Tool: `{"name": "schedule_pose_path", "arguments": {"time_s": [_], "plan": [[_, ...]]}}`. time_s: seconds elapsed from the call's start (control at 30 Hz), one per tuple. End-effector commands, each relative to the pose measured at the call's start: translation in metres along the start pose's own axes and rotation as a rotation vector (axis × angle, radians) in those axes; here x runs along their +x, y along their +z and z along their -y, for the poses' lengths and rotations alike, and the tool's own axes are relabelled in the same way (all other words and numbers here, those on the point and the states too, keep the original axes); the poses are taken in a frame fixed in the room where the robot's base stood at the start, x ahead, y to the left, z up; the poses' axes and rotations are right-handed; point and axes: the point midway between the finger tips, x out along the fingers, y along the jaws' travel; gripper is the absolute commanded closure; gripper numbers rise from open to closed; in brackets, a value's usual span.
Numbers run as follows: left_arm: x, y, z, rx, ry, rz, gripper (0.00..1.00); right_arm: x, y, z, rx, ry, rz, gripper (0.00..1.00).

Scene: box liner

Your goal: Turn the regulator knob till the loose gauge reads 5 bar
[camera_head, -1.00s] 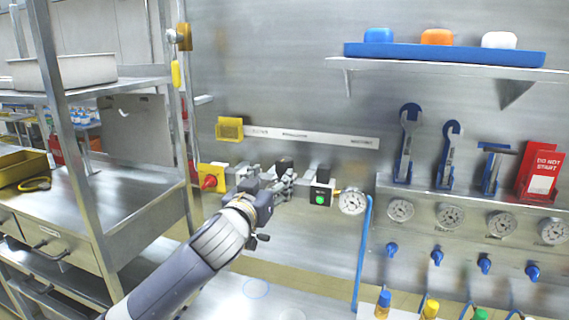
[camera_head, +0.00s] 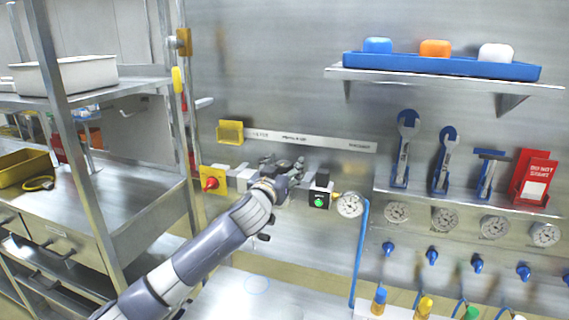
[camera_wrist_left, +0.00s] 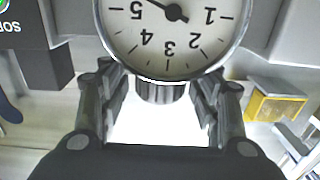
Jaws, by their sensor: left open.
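My left gripper (camera_head: 287,170) is open at the regulator on the wall-mounted air line. In the left wrist view, a ribbed dark knob (camera_wrist_left: 160,92) sits between its open fingers (camera_wrist_left: 160,112), with no clear grip on it. Beside the knob is a white dial gauge (camera_wrist_left: 165,40), seen upside down and cut off by the top edge. Part of its needle points up and left, near the 5; the exact reading cannot be told. In the head view another round gauge (camera_head: 350,204) is at the line's right end, its reading too small to tell. My right gripper is not in view.
A black box with a green button (camera_head: 319,198) is just right of the gripper. A yellow block with a red knob (camera_head: 210,182) is to the left. A blue hose (camera_head: 360,255) hangs by the end gauge. Wall gauges (camera_head: 445,219) and tools are farther right.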

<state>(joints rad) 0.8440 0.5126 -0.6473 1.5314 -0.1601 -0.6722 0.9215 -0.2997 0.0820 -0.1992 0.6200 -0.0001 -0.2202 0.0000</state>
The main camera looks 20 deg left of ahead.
Motion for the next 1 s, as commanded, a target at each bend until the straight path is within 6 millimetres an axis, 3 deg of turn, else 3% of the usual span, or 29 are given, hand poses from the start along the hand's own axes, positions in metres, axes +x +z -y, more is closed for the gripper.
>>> {"name": "schedule_pose_path", "arguments": {"time_s": [0.33, 0.53, 0.57, 0.83, 1.0], "plan": [[0.003, 0.000, 0.000, 0.000, 0.000, 0.000, 0.42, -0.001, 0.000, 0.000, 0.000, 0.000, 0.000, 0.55], [0.003, 0.000, 0.000, 0.000, 0.000, 0.000, 0.85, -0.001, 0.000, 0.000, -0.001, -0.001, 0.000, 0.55], [0.003, 0.000, 0.000, 0.000, 0.000, 0.000, 0.88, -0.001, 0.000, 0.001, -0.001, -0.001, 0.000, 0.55], [0.003, 0.001, -0.001, -0.001, -0.012, -0.001, 0.88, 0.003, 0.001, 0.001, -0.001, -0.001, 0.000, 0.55], [0.002, 0.004, -0.002, -0.005, -0.065, -0.002, 0.87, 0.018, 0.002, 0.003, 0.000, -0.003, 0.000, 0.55]]}}
